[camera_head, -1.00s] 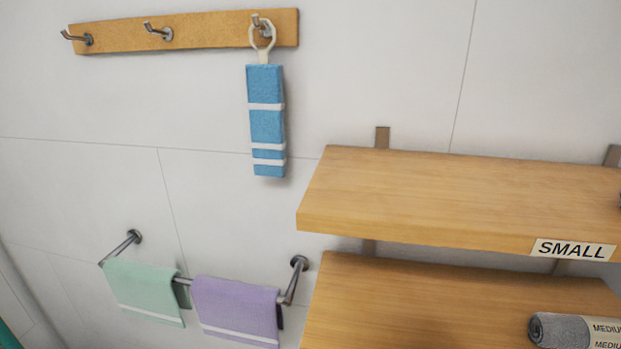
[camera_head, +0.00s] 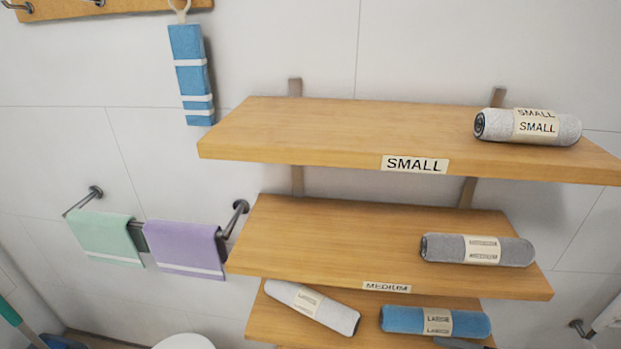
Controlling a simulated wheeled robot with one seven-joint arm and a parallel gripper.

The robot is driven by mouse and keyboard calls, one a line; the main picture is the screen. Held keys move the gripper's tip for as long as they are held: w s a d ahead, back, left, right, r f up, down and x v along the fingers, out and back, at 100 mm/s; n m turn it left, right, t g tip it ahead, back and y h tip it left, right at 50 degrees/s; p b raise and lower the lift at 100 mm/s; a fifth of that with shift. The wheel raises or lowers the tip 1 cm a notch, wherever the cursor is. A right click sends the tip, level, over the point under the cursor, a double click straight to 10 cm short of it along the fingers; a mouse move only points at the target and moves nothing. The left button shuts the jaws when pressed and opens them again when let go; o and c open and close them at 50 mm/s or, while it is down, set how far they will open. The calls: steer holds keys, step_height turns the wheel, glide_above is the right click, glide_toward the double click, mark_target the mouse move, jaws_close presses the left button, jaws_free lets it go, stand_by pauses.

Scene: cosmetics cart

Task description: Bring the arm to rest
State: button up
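My arm and gripper are not in view in the head view. A blue striped towel (camera_head: 190,75) hangs by a ring from the wooden hook board (camera_head: 110,8) at the upper left. A green towel (camera_head: 105,237) and a purple towel (camera_head: 183,248) hang side by side on a metal bar below it.
The shelf labelled SMALL (camera_head: 300,130) bears a light rolled towel (camera_head: 557,128). The MEDIUM shelf (camera_head: 330,235) bears a grey roll (camera_head: 445,248). The lowest visible shelf (camera_head: 265,318) bears a whitish roll (camera_head: 335,312) and a blue roll (camera_head: 405,319). The left parts of the upper shelves are bare.

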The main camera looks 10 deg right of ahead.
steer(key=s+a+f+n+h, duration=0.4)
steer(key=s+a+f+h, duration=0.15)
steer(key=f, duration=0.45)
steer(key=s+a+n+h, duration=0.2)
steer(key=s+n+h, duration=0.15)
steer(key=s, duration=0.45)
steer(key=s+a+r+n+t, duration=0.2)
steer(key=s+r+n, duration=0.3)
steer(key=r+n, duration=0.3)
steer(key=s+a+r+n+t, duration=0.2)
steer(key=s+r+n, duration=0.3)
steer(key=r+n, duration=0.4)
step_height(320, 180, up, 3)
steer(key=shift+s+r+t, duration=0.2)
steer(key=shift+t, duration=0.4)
